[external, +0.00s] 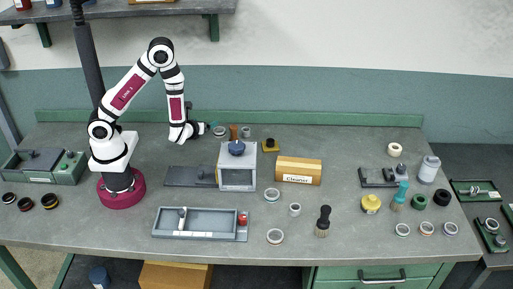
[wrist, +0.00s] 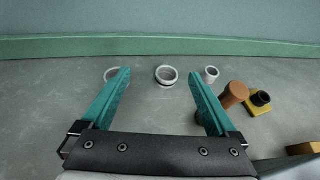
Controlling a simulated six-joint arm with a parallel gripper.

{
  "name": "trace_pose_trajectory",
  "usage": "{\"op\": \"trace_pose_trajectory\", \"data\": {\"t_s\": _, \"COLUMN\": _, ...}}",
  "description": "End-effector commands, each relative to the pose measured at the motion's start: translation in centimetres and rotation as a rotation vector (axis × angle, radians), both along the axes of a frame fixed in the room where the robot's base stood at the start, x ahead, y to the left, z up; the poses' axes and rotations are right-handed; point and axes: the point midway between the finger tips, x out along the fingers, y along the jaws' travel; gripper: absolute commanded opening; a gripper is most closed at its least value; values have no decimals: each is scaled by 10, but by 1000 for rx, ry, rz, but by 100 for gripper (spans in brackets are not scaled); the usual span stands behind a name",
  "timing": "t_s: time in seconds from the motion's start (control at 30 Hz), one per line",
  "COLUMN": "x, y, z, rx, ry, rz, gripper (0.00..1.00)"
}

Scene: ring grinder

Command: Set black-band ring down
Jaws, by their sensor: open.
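My gripper (wrist: 158,75) is open and empty, with its two teal fingers spread wide. In the external view my gripper (external: 209,126) is low over the back of the bench. A pale ring with a darker band (wrist: 166,75) lies flat on the bench and shows between the fingertips; it also shows just right of my gripper in the external view (external: 219,131). It may be the black-band ring, but the band's colour is too small to be sure. Another pale ring (wrist: 112,73) is partly hidden behind the left fingertip.
A small white ring (wrist: 211,74), a brown cylinder (wrist: 235,93) and a yellow block with a black piece (wrist: 260,100) stand to the right. The green back rail (wrist: 160,46) runs behind. A grey box (external: 238,178) and the Cleaner box (external: 298,171) stand nearer the front.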

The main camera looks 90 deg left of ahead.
Motion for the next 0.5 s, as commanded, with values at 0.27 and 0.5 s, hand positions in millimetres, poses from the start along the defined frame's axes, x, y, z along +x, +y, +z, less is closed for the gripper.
{"op": "trace_pose_trajectory", "data": {"t_s": 0.27, "x": -118, "y": -83, "z": 121, "rx": -292, "ry": -444, "rz": 804, "gripper": 94}}
{"op": "trace_pose_trajectory", "data": {"t_s": 0.5, "x": -137, "y": -209, "z": 123, "rx": -900, "ry": -550, "rz": 1037, "gripper": 94}}
